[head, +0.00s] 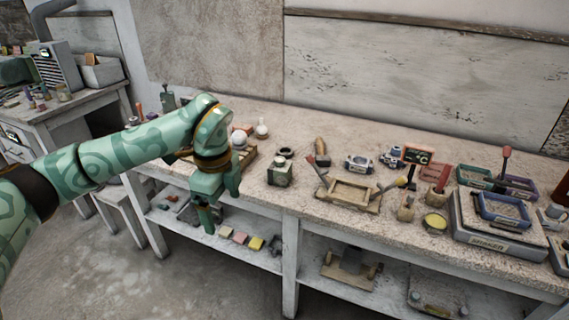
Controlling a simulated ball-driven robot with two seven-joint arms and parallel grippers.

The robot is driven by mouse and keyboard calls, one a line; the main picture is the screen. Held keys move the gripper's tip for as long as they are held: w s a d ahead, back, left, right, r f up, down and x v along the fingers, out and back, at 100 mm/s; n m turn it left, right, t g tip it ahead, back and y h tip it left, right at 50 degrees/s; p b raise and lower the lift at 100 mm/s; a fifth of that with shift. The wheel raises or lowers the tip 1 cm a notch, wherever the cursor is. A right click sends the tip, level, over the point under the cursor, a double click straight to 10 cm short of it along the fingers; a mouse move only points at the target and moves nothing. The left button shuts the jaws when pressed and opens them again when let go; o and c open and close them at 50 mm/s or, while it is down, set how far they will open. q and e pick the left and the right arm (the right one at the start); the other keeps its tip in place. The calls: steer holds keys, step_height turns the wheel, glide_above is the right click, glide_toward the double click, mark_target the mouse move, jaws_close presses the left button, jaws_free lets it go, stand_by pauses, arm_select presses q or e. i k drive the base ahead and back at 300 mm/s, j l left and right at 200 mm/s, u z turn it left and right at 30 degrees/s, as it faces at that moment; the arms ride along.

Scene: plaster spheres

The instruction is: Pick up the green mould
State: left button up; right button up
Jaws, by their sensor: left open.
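My left gripper (207,222) points down at the front of the bench, left of the mould and lower in the picture. It is open, apart from the mould, and nothing shows between its fingers. My left arm hides part of the bench's left end. My right gripper is out of view.
A wooden frame (346,205) with tools stands right of the mould. A wooden tray (247,160) with a white ball (238,141) lies left of it, partly behind my gripper. Scales (490,243) and blue trays crowd the right end. Coloured blocks (240,237) lie on the lower shelf.

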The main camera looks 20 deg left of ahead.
mark_target(279, 172)
steer(key=i, duration=1.2)
